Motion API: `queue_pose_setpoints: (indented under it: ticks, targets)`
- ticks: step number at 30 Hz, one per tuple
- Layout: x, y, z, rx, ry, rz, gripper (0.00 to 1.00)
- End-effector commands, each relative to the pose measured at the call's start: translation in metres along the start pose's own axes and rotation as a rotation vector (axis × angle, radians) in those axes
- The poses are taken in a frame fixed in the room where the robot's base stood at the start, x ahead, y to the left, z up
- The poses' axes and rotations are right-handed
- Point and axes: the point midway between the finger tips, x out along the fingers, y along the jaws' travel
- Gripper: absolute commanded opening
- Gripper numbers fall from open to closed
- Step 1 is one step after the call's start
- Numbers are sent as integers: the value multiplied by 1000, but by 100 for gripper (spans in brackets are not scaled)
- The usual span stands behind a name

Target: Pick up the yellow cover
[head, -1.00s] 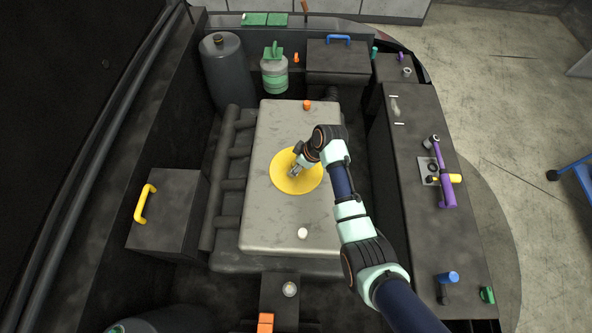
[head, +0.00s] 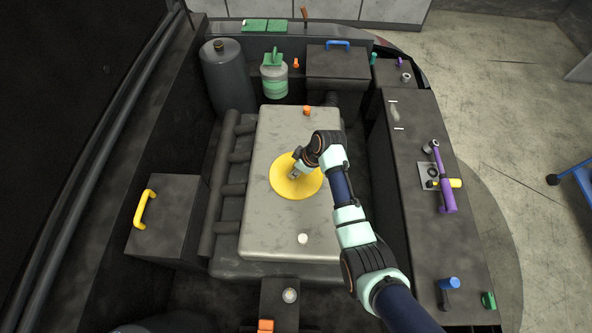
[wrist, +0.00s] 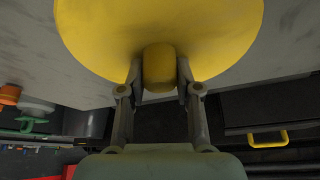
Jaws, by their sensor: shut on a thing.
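The yellow cover (head: 291,187) is a round disc over the middle of the grey engine block (head: 265,235) in the head view. In the wrist view the cover (wrist: 160,20) fills the top, with a short yellow knob (wrist: 159,66) in its centre. My gripper (head: 294,174) reaches the cover from the right. In the wrist view its two fingers (wrist: 160,80) are shut on the knob, one on each side. From these views I cannot tell whether the cover touches the block. My gripper hides part of the disc in the head view.
An orange cap (head: 307,110) and a white cap (head: 302,239) stand on the block. A purple-handled tool (head: 444,180) lies on the right ledge. A green-topped bottle (head: 274,77) and a grey cylinder (head: 228,77) stand behind. A black box with a yellow handle (head: 145,208) is at left.

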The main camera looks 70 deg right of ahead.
Motion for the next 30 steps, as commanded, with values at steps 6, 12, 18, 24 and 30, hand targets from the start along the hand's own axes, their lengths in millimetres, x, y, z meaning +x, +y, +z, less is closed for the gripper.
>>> queue_pose_setpoints:
  ticks: [6, 12, 18, 24, 30]
  targets:
    - [-36, 1, -17, -2, 4, 4, 0]
    - [-100, 1, -46, -3, 4, 5, 0]
    - [-151, 1, -68, -2, 2, 3, 0]
    - [-176, 0, -79, 0, 0, 1, 0]
    - [-180, 0, -81, 0, 0, 0, 0]
